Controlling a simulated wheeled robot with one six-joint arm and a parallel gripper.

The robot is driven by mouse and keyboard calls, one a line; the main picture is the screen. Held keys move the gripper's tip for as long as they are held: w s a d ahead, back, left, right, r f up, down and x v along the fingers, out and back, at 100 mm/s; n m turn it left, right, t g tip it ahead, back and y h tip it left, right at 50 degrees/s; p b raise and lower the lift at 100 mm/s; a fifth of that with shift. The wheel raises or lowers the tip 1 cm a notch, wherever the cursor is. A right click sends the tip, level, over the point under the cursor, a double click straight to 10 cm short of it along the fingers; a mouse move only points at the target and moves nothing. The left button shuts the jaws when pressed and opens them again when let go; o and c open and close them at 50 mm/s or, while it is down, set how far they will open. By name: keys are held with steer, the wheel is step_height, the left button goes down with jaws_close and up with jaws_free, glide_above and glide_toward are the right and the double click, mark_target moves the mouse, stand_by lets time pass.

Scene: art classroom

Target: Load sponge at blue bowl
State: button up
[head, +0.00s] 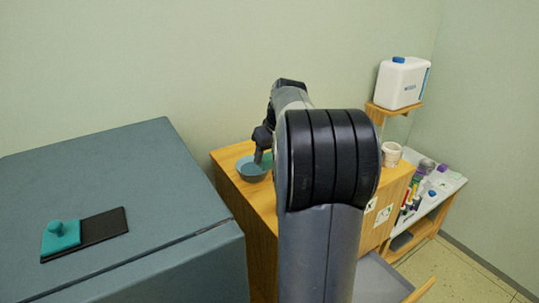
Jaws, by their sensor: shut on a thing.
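The blue bowl (250,176) stands on the wooden cabinet top, left of my arm. My gripper (262,157) points down over the bowl's rim and is shut on a small teal piece, which I take to be the sponge (267,159). The sponge is mostly hidden by the fingers, and its shape is hard to make out. I cannot tell whether it touches the bowl's inside. My arm hides the middle of the cabinet top.
A grey-blue cabinet (110,180) fills the left, with a teal knobbed block (62,238) on a black mat (105,224). A white jug (401,82) stands on a raised wooden shelf at right. A cream cup (391,154) and a shelf of art supplies (445,188) are below.

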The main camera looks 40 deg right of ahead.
steer(key=shift+c, duration=1)
steer(key=shift+w+r+p, duration=0.25)
steer(key=shift+w+p, duration=0.2)
steer(key=shift+p, duration=0.2)
steer(key=w+p, duration=0.7)
steer(key=w, duration=0.1)
steer(key=shift+w+d+f+b, duration=0.15)
steer(key=shift+f+b, duration=0.75)
steer(key=shift+f, duration=0.85)
steer(key=shift+w+d+f+b, duration=0.15)
steer(key=shift+f+b, duration=0.75)
steer(key=shift+f, duration=0.85)
steer(key=shift+f+b, duration=0.35)
steer(key=shift+f, duration=0.25)
steer(key=shift+r, duration=0.1)
step_height(320, 180, up, 7)
steer(key=p, duration=0.5)
